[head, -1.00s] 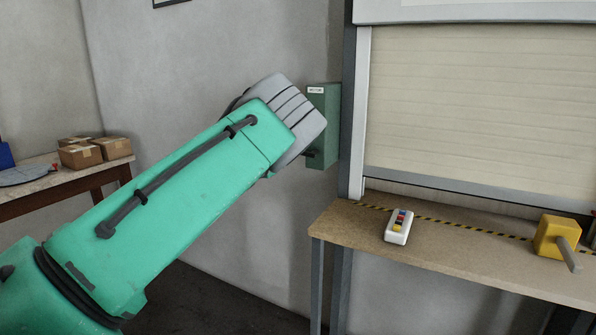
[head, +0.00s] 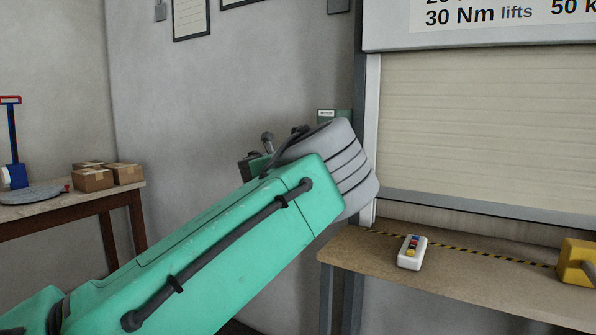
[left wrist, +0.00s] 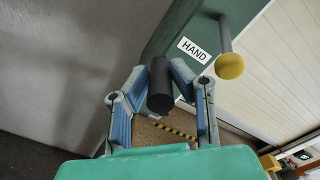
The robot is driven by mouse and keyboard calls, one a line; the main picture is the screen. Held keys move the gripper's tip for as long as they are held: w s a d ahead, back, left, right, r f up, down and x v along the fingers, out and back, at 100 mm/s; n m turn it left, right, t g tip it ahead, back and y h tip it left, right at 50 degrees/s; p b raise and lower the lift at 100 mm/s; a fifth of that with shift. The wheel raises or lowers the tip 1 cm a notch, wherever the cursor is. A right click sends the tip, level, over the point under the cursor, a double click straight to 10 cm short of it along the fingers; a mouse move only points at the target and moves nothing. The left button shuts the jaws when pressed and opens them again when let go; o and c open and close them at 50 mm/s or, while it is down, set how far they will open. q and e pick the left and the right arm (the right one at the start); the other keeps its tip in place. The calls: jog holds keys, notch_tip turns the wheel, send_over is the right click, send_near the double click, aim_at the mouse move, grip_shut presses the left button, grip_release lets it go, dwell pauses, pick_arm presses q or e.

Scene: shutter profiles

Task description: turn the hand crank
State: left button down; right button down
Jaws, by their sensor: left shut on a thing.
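The crank handle, a dark cylindrical grip (left wrist: 160,98), stands between the two blue-padded fingers of my left gripper (left wrist: 161,72) in the left wrist view. The fingers are closed on it from both sides. Behind it is the green crank box (left wrist: 185,22) with a white HAND label (left wrist: 194,50). A dark lever with a yellow knob (left wrist: 229,66) sticks out beside the label. In the head view only the top of the green box (head: 328,115) shows above my grey wrist; my left fingers and the crank are largely hidden there. My right gripper is not in view.
The cream roller shutter (head: 480,125) is right of the box, above a workbench (head: 345,250). On the bench are a white push-button box (head: 412,252) and a yellow device (head: 578,262). Cartons (head: 95,178) sit on a left table. Free wall lies left of my arm.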

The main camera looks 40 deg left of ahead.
pick_arm(q)
jog(key=shift+w+d+m+b, duration=0.25)
jog(key=shift+d+m+b, duration=0.25)
jog(key=shift+d+m, duration=0.4)
jog(key=shift+f, duration=0.1)
jog(key=c, duration=1.5)
grip_release()
jog(key=shift+o, duration=0.4)
jog(key=shift+r, duration=0.2)
jog(key=v, duration=0.7)
jog(key=shift+s, duration=0.4)
